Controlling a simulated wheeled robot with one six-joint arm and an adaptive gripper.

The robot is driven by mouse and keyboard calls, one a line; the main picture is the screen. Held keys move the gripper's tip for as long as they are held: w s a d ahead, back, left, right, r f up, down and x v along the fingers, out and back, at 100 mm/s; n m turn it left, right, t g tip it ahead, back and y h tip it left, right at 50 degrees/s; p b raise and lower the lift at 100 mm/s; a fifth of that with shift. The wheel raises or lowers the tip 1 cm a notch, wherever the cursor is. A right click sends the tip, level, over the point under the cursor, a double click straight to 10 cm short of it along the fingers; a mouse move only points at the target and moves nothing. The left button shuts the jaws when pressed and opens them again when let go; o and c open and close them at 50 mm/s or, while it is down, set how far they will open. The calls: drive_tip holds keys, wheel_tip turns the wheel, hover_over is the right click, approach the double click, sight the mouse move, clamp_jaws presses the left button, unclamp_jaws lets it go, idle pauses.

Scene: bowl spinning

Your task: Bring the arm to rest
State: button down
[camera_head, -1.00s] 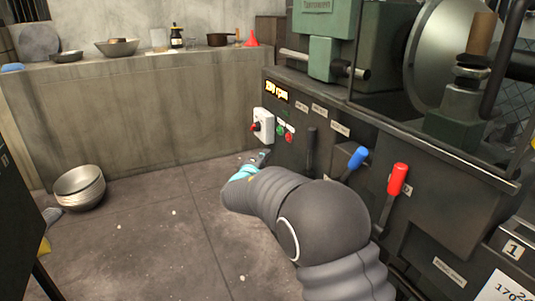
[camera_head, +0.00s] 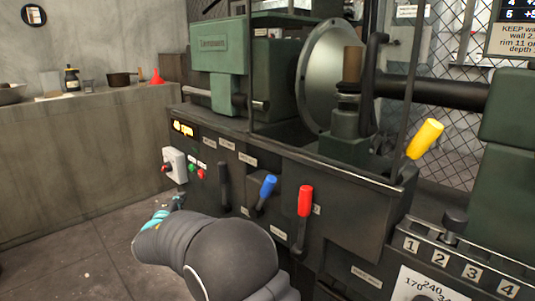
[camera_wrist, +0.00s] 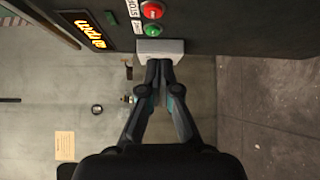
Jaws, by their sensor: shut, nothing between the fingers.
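My arm (camera_head: 215,255) reaches forward from the bottom of the head view, low in front of the dark machine front. My gripper (camera_head: 177,202) is partly hidden behind my arm there, with only teal and dark parts showing. It sits below the pale switch box (camera_head: 174,165) with a red knob. In the wrist view my gripper (camera_wrist: 159,66) is shut and empty, its fingertips together. They overlap the lower edge of the pale box (camera_wrist: 160,46) in the picture; I cannot tell whether they touch it.
The machine front carries a lit rpm display (camera_head: 183,128), green and red buttons, a black lever (camera_head: 223,185), a blue lever (camera_head: 266,188) and a red lever (camera_head: 305,202). A yellow-handled lever (camera_head: 425,139) stands right. The floor (camera_head: 75,245) on the left is clear apart from specks.

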drive_tip(key=s+d+f+m+g+h, duration=0.25)
drive_tip(key=s+d+f, duration=0.2)
drive_tip(key=d, duration=0.25)
drive_tip(key=s+d+f+m+g+h, duration=0.1)
drive_tip(key=s+d+f+g+h, duration=0.15)
drive_tip(key=d+f+g, duration=0.35)
drive_tip(key=s+d+r+m+g+p, duration=0.1)
drive_tip(key=s+d+r+m+g, duration=0.15)
drive_tip(key=s+d, duration=0.55)
drive_tip(key=s+d+r+m+g+p, duration=0.1)
drive_tip(key=s+d+r+m+g, duration=0.3)
drive_tip(key=d, duration=0.6)
drive_tip(key=s+d+r+m+t+y+p, duration=0.1)
drive_tip(key=s+d+r+m, duration=0.3)
drive_tip(key=s+d, duration=0.4)
drive_tip(key=s+d+r+m+t+y+p, duration=0.2)
drive_tip(key=s+d+r+m, duration=0.3)
drive_tip(key=s, duration=0.8)
drive_tip(key=d+r+y, duration=0.1)
drive_tip(key=d, duration=0.2)
drive_tip(key=shift+s+d+r, duration=0.25)
drive_tip(key=shift+d+r, duration=0.1)
drive_tip(key=shift+d, duration=0.05)
drive_tip(key=c, duration=1.9)
unclamp_jaws()
